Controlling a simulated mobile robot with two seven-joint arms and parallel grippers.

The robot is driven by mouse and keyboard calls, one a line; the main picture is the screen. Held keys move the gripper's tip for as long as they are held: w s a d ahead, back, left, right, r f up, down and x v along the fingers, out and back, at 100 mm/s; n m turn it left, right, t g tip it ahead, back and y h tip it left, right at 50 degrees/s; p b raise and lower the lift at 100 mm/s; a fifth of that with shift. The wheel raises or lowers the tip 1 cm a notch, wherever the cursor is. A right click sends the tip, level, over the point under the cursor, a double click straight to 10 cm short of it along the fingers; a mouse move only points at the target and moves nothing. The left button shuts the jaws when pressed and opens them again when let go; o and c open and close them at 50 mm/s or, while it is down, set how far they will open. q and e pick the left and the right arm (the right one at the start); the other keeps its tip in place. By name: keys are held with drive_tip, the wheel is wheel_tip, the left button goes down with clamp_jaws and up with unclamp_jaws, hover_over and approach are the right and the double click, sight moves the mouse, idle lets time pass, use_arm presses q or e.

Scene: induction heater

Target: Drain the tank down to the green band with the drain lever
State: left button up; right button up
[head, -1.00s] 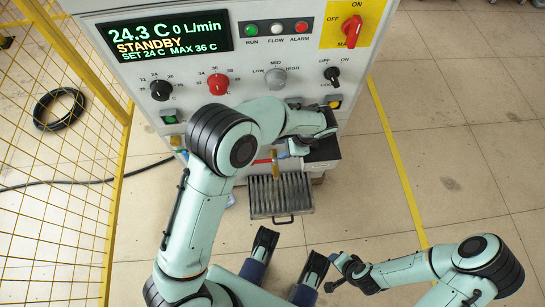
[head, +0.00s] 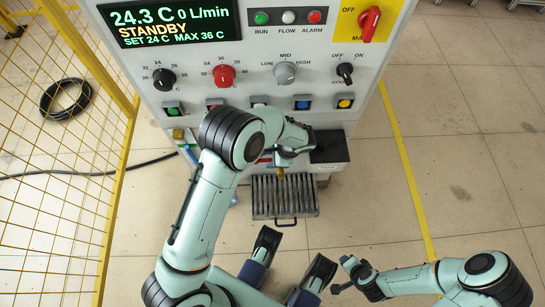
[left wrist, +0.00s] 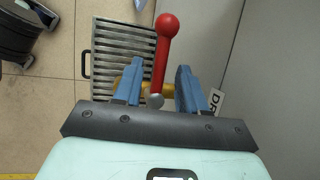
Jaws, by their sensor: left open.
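The drain lever (left wrist: 163,58) is a red rod with a red ball knob, seen in the left wrist view. My left gripper (left wrist: 159,67) is open, with one blue finger on each side of the lever. Contact with the lever cannot be made out. In the head view my left arm reaches to the machine's lower front and hides much of that area. A slatted drain grate (head: 285,198) lies on the floor below; it also shows in the left wrist view (left wrist: 112,30). My right gripper (head: 350,272) is low at the right, its fingers unclear. The tank's green band is not visible.
The machine's panel (head: 215,62) reads 24.3 C, 0 L/min, STANDBY. Knobs and several coloured buttons sit below the display. A yellow mesh fence (head: 50,190) stands at the left, with a black hose coil (head: 66,98) behind it. Floor at the right is clear.

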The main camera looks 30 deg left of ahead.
use_arm(q)
clamp_jaws()
